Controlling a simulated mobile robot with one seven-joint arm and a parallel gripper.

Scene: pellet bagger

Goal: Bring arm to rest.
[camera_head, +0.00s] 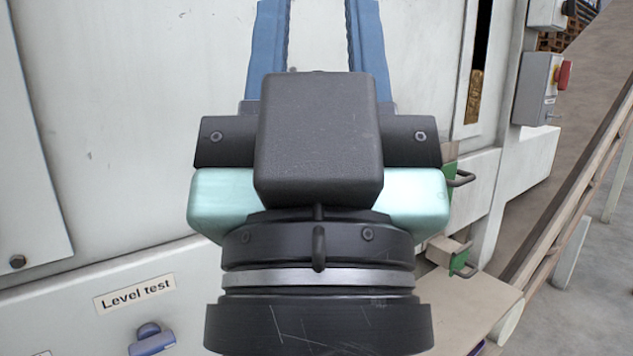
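My gripper (318,40) is in the middle of the head view, close to the camera. Its two blue fingers point up and away, toward the pale machine panel. The fingers stand apart with a wide gap between them, and only panel shows in that gap. The fingertips run out of the top of the picture, so their ends are hidden. The black wrist (318,325) with its silver ring fills the lower middle.
The white machine panel (140,100) stands behind my gripper. A "Level test" label (135,293) is above a blue knob (152,340). Green-and-beige handled pieces (456,256) are right of my wrist. A grey box with a red button (563,75) and a sloping conveyor (575,205) lie further right.

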